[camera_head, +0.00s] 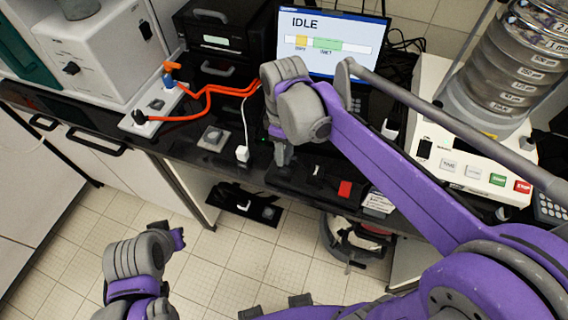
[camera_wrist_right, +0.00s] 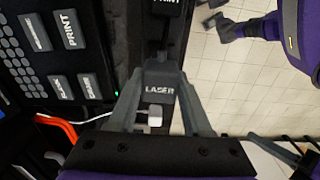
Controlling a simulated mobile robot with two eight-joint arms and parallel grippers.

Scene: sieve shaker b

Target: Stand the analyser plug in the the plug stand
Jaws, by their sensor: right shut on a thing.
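My right gripper (camera_head: 283,152) points down at the front edge of the bench. In the right wrist view its fingers (camera_wrist_right: 161,88) are shut on a dark grey block marked LASER (camera_wrist_right: 160,76). I cannot tell whether the block is clear of the surface under it. A white plug (camera_head: 242,153) with a white cord is on the bench just left of this gripper; it also shows between the fingers in the wrist view (camera_wrist_right: 155,117). A grey square holder (camera_head: 213,138) is further left; I cannot tell if it is the plug stand. My left arm is low at left, its jaws unclear.
Orange cords run to a power strip (camera_head: 140,118) at left. A screen (camera_head: 328,42) reading IDLE stands behind my right gripper. The sieve shaker (camera_head: 468,165) is at right.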

